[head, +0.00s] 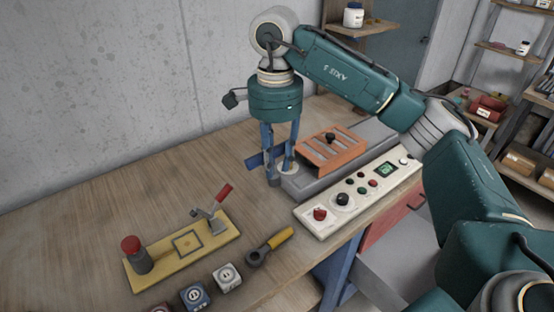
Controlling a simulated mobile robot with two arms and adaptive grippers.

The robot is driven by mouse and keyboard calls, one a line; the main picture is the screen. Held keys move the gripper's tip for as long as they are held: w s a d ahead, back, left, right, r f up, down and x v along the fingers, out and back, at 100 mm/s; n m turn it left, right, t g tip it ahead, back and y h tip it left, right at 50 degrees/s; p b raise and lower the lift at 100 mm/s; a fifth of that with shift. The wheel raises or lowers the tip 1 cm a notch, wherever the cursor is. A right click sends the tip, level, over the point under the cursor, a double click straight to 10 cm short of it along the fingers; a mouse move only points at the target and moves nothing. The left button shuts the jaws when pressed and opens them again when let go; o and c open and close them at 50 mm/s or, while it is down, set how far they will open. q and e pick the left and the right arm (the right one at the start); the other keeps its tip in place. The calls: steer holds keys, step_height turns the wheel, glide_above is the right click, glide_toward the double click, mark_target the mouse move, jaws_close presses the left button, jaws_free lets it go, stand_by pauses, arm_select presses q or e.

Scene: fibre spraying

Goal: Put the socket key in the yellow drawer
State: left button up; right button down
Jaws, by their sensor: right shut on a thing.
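My right gripper (281,172) points down at the back of the wooden table, beside the orange slotted cover. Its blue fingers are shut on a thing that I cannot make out. A small pale round piece and a blue bar show at the fingers. A tool with a yellow handle and a dark ring head (269,246) lies near the table's front edge; I cannot tell whether it is the socket key. No yellow drawer can be made out. A red drawer front (394,222) shows under the table. My left gripper is not in view.
A yellow base plate (180,267) carries a red-knobbed post and a red-handled lever clamp. Several dial blocks (227,278) stand at the front. A white control panel (335,206) and the orange slotted cover (345,155) lie at the right. The table's left and back are clear.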

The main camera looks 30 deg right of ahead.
steer(key=s+a+f+n, duration=0.3)
steer(key=s+f+n, duration=0.6)
steer(key=f, duration=0.3)
steer(key=s+a+f+n, duration=0.4)
steer(key=s+f+n, duration=0.5)
steer(key=f, duration=0.3)
steer(key=shift+s+f, duration=0.3)
steer(key=shift+s, duration=0.1)
steer(key=shift+d, duration=0.1)
